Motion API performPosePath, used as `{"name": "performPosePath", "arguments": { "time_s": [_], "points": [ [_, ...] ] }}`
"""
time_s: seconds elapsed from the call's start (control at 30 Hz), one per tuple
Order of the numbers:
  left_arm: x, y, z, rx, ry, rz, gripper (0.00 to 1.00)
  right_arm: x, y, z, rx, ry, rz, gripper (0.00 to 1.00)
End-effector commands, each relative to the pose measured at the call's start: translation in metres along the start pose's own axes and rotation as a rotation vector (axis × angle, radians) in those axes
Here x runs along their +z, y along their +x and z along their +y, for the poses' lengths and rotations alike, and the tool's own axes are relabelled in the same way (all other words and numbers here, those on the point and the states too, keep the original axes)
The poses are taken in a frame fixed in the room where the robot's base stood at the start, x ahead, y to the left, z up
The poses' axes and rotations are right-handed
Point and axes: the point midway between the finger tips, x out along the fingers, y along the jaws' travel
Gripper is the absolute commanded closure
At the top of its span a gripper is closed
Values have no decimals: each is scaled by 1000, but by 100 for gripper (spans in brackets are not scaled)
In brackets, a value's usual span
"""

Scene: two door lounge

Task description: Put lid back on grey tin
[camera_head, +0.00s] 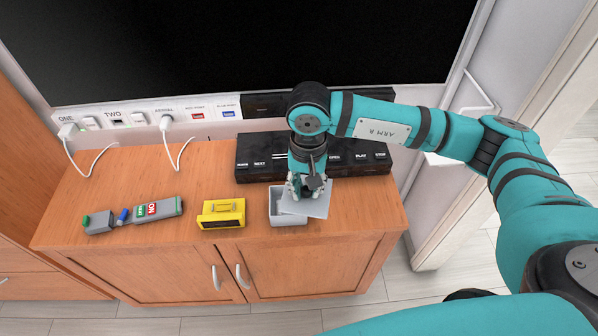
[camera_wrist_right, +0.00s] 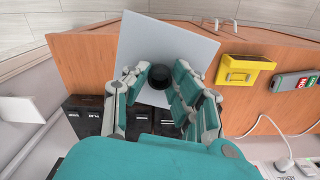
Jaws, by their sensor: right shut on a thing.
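The grey tin (camera_head: 289,219) stands on the wooden cabinet near its front edge, in the head view. Its grey lid (camera_head: 318,204) is over the right part of the tin, turned at an angle to it, so part of the tin's inside shows at the left. My right gripper (camera_head: 306,188) is above the lid and shut on its dark knob. In the right wrist view the lid (camera_wrist_right: 185,40) fills the upper middle and the black knob (camera_wrist_right: 160,76) is between the fingers of my right gripper (camera_wrist_right: 160,88). The tin is hidden there. My left gripper is not in view.
A yellow box (camera_head: 221,214) stands left of the tin, and a grey device with green and red labels (camera_head: 158,209) lies further left. A black player box (camera_head: 258,158) is behind the tin. White cables (camera_head: 182,153) hang from wall sockets. The cabinet top right of the lid (camera_head: 372,212) is clear.

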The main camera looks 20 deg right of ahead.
Motion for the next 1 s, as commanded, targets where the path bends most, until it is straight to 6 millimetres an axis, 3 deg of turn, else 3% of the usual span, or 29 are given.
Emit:
{"name": "performPosePath", "arguments": {
  "time_s": [0.03, 0.1, 0.33, 0.47, 0.73, 1.0],
  "points": [
    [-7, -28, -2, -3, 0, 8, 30, -9, -8, -13, 4, 127, -8, 100],
    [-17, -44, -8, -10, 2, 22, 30, -22, 2, -26, 4, 303, -6, 100],
    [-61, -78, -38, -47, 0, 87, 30, -46, 34, -46, 4, 714, -4, 100],
    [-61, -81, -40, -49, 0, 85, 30, -50, 44, -48, 1, 798, -2, 100],
    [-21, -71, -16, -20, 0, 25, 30, -51, 59, -49, 0, 808, -1, 100],
    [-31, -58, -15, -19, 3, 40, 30, -50, 84, -48, 0, 807, -2, 100]
  ]
}}
